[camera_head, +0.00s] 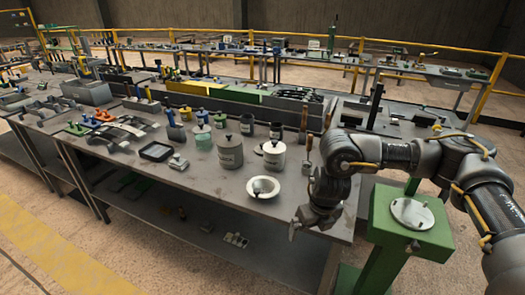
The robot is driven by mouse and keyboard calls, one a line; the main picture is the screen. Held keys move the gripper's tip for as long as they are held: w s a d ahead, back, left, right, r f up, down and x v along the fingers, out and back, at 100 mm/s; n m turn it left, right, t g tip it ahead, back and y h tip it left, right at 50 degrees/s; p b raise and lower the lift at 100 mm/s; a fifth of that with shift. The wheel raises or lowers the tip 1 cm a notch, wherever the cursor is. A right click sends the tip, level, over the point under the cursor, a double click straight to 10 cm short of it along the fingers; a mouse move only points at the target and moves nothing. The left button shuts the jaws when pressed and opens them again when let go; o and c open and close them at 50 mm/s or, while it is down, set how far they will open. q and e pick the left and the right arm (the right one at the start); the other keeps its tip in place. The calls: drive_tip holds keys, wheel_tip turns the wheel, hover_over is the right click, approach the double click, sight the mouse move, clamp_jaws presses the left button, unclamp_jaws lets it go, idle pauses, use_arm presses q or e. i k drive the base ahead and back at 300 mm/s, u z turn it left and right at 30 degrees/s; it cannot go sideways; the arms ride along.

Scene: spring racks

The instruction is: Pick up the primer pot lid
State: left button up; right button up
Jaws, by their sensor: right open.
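A large grey pot (230,155) with dark lettering, too small to read surely, stands upright near the middle of the table's front part. Its lid (229,140) with a small knob sits on top. A white pot (273,158) with a handle and a dark knob on its lid stands just right of it. I cannot tell for certain which is the primer pot. My right gripper (298,226) is open and empty, pointing down near the table's front right edge. It is to the right of and nearer than both pots, apart from them. My left gripper is not in view.
A white bowl (263,188) stands between the pots and my right gripper. Smaller jars (202,137) and dark cups (247,124) stand behind. A black tray (156,151) lies to the left. A green stand (399,236) is at the right. The table front is bare left of the bowl.

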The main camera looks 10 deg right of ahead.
sight(258, 150)
drive_tip(key=i, duration=2)
